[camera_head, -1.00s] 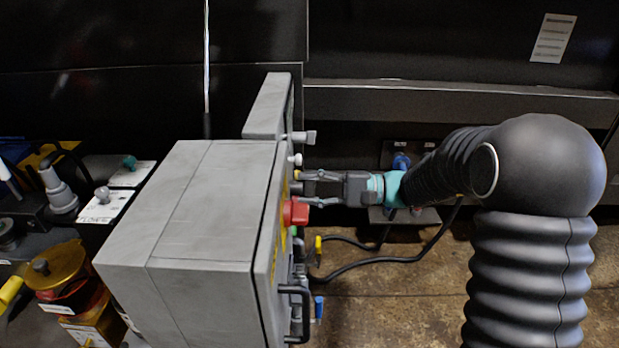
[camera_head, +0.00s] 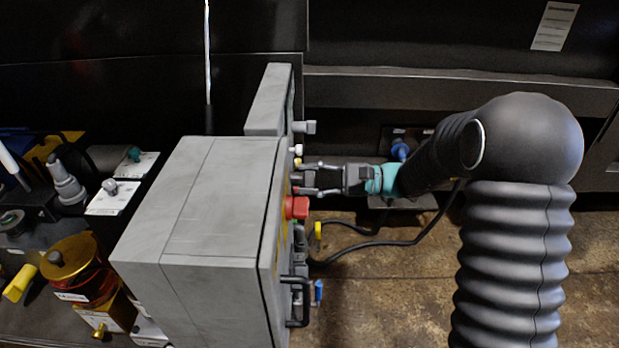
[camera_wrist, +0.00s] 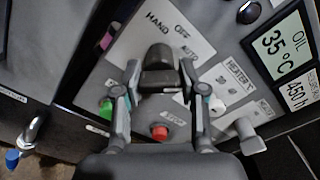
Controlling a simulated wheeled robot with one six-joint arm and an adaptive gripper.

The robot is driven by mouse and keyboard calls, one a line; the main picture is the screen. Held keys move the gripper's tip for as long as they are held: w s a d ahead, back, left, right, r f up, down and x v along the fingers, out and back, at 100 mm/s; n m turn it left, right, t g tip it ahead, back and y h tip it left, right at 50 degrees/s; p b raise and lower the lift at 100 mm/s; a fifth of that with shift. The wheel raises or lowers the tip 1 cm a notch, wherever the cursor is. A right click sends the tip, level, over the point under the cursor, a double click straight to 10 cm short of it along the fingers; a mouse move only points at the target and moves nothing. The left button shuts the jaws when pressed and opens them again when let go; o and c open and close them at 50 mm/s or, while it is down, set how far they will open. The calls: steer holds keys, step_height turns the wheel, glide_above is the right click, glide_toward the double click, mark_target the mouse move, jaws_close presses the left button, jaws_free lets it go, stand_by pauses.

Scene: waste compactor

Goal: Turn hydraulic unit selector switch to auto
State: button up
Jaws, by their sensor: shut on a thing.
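The selector switch (camera_wrist: 158,60) is a black knob on a light plate marked HAND, OFF and AUTO, in the wrist view. My gripper (camera_wrist: 160,72) has one finger on each side of the knob and is shut on it. The knob's exact pointing direction is hard to tell. In the head view my gripper (camera_head: 300,179) reaches from the right to the front of the grey control box (camera_head: 200,205). There the knob is mostly hidden between the fingers.
Close by the knob are a red STOP button (camera_wrist: 160,132), a green button (camera_wrist: 106,108), a heater switch (camera_wrist: 248,136) and an oil display (camera_wrist: 283,48). In the head view a red knob (camera_head: 297,208) protrudes just below my fingers, with a black handle (camera_head: 300,302) lower down.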

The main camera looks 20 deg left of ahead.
steer(key=o, duration=1.2)
steer(key=shift+c, duration=0.2)
steer(key=shift+d, duration=0.1)
steer(key=v, duration=1.1)
steer(key=shift+d, duration=0.4)
steer(key=shift+f, duration=0.1)
steer(key=shift+w, duration=0.1)
